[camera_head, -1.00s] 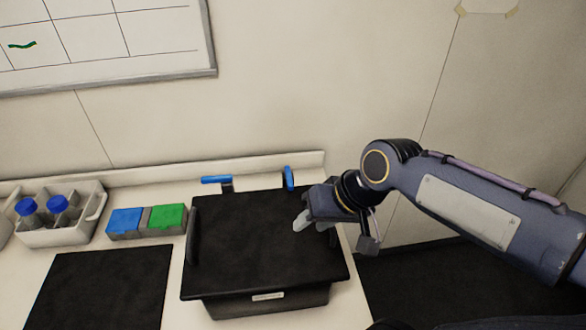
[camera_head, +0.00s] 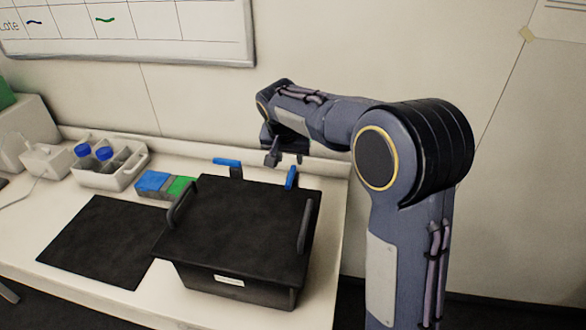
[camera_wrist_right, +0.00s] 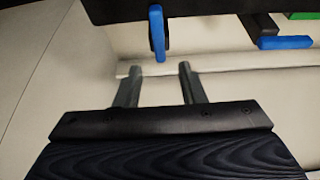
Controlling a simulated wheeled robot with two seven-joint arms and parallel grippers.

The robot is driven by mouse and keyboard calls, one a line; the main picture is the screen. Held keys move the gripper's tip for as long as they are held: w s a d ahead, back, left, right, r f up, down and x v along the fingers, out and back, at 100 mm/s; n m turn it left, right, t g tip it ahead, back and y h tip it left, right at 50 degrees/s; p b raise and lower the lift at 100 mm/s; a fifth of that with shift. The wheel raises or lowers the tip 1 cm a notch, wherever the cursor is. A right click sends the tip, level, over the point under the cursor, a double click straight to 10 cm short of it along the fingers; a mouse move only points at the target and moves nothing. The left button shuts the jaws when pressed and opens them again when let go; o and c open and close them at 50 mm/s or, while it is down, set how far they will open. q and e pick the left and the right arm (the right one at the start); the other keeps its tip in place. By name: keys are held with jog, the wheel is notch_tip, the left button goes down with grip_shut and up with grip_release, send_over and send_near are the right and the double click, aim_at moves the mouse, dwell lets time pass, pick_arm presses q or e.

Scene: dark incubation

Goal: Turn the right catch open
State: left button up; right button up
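The black box (camera_head: 235,230) with a flat lid and two side handles stands on the bench. At its back edge are two blue catches. The right catch (camera_head: 291,178) stands lengthwise, and the left catch (camera_head: 227,162) lies sideways. My right gripper (camera_head: 286,158) is just behind and above the right catch, fingers pointing down, open and empty. In the right wrist view the right catch (camera_wrist_right: 157,33) appears just beyond the open fingertips (camera_wrist_right: 161,70), between their lines; I see no contact. The left catch (camera_wrist_right: 285,42) is farther right there. My left gripper is not in view.
A blue block (camera_head: 152,181) and a green block (camera_head: 181,187) sit left of the box. A white caddy (camera_head: 125,172) holds blue-capped bottles. A black mat (camera_head: 98,240) lies at the left. The wall is close behind the bench.

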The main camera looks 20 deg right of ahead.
aim_at(292, 170)
jog(key=p+x, duration=0.1)
jog(key=x, duration=0.5)
jog(key=shift+f, duration=0.3)
grip_shut()
